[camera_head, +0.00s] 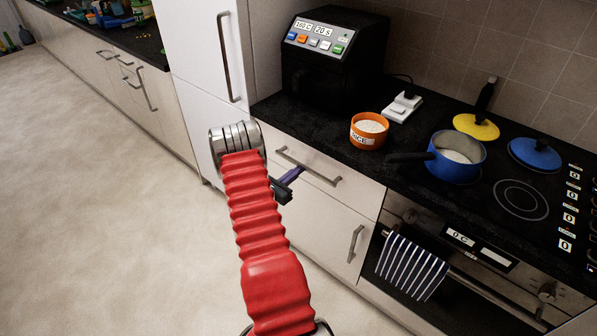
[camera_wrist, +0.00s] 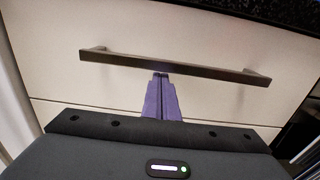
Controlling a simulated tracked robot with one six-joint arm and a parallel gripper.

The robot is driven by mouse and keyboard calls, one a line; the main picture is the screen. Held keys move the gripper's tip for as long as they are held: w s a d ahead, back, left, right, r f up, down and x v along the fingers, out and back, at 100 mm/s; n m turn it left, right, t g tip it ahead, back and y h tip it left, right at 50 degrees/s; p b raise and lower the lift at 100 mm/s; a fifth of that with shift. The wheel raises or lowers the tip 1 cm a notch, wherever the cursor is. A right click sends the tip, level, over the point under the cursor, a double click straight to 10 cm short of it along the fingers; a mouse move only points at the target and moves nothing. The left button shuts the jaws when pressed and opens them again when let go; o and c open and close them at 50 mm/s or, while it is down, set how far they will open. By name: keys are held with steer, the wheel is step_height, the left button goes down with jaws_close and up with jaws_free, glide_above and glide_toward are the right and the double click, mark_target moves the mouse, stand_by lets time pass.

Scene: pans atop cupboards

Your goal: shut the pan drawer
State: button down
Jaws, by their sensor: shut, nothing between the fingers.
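The drawer (camera_head: 335,188) under the black worktop has a cream front and a long grey bar handle (camera_head: 308,167). Its front looks about flush with the cupboard below, and no drawer interior shows. In the wrist view the drawer front (camera_wrist: 200,35) fills most of the picture, with its handle (camera_wrist: 175,65) across it. My gripper (camera_head: 294,174) is at the handle, with its purple fingers together and empty. In the wrist view the fingertips (camera_wrist: 160,76) overlap the handle's lower edge. I cannot tell whether they touch the handle or the front.
A cupboard door (camera_head: 325,235) is below the drawer, and the oven (camera_head: 440,270) with a striped towel (camera_head: 411,267) is to its right. The worktop holds a blue pan (camera_head: 455,158), an orange rice bowl (camera_head: 368,131) and an air fryer (camera_head: 335,60). Open floor (camera_head: 100,200) lies left.

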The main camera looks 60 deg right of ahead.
steer(key=v, duration=1.2)
steer(key=shift+a, duration=0.3)
steer(key=shift+f, duration=0.15)
